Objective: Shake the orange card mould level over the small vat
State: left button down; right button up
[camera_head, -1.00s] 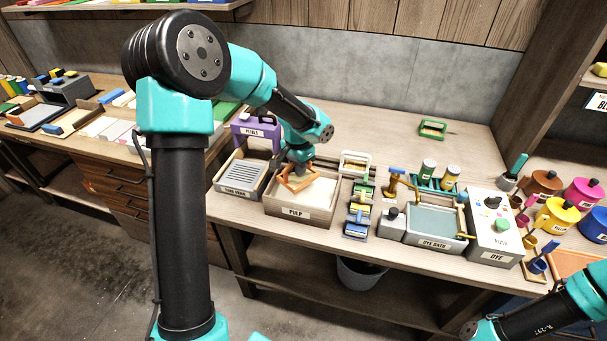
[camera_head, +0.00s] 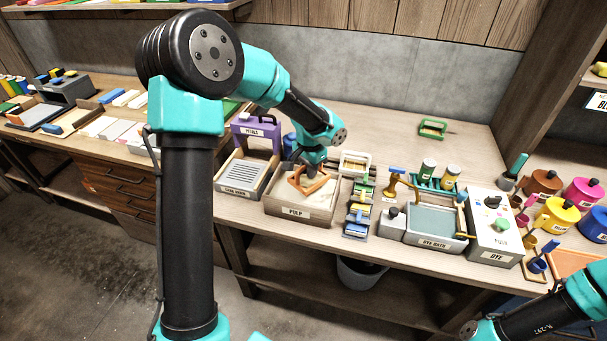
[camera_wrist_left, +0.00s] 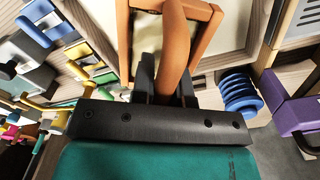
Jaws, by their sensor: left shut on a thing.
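The orange card mould (camera_head: 309,186) is a small open frame with a handle. It hangs from my left gripper (camera_head: 312,169) over the vat labelled PULP (camera_head: 297,211), a grey-brown box with pale contents. In the left wrist view the mould (camera_wrist_left: 206,38) fills the top centre, and my left gripper (camera_wrist_left: 168,85) is shut on its orange handle. The vat's pale inside shows behind the frame. I cannot tell the exact height of the frame over the pulp. My right arm shows at the lower right of the head view, but its fingertips are out of view.
The card drain rack (camera_head: 243,175) and purple PETALS holder (camera_head: 256,133) stand left of the vat. A white frame (camera_head: 354,163) and several small rollers (camera_head: 357,213) stand close on its right. The dye bath (camera_head: 437,221) is further right. The table's back middle is mostly clear.

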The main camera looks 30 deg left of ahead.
pick_arm(q)
jog(key=shift+a, duration=0.1)
jog(key=shift+s+a, duration=0.25)
jog(key=shift+a, duration=0.6)
jog(key=shift+s+a, duration=0.2)
jog(key=shift+a, duration=0.6)
jog(key=shift+w+d, duration=0.25)
jog(key=shift+d, duration=0.65)
jog(key=shift+w+d, duration=0.2)
jog(key=shift+d, duration=0.65)
jog(key=shift+s+a, duration=0.25)
jog(key=shift+a, duration=0.65)
jog(key=shift+s+a, duration=0.2)
jog(key=shift+a, duration=0.65)
